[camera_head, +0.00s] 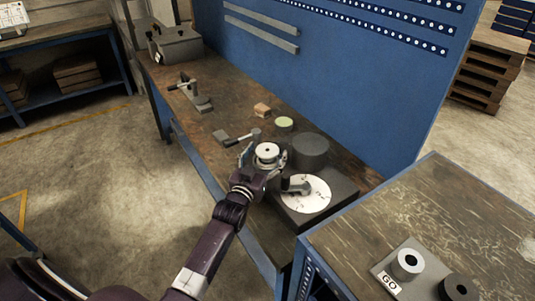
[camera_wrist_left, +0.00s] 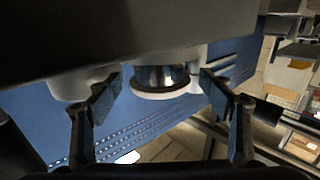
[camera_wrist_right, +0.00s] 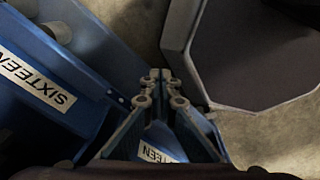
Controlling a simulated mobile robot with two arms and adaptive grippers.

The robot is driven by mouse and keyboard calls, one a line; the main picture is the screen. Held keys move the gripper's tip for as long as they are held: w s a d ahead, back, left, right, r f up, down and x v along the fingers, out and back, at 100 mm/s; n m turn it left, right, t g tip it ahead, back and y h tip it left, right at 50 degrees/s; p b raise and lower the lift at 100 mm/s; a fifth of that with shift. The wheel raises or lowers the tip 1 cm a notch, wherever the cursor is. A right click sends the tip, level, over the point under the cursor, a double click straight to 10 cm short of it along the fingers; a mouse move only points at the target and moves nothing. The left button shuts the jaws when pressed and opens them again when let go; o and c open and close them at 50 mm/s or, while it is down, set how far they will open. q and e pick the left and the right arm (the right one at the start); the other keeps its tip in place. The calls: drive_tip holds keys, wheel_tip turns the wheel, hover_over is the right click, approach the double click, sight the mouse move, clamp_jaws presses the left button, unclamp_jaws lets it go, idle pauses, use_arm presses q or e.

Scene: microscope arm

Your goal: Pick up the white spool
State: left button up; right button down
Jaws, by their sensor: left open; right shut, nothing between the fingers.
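The white spool (camera_head: 267,149) is round with a dark centre hole and sits between the fingers of my left gripper (camera_head: 263,157) above the workbench. In the left wrist view, a pale rimmed piece with a shiny metal core (camera_wrist_left: 160,80), seemingly the spool, lies between the two open fingers (camera_wrist_left: 162,92). A gap shows on the right finger's side; contact is not clear. What supports the spool is hidden. My right gripper (camera_wrist_right: 160,75) is shut and empty in the right wrist view, away from the spool.
A dark box with a white marked disc (camera_head: 306,193) and a dark cylinder (camera_head: 310,150) stand close by the spool. A green-topped piece (camera_head: 284,124) and wooden block (camera_head: 262,110) lie behind. A second bench (camera_head: 440,205) holds a GO-labelled plate with pale and black rings.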

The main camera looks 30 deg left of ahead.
use_arm(q)
drive_tip(key=shift+w, duration=0.45)
drive_tip(key=c, duration=1.3)
drive_tip(key=shift+r, duration=0.15)
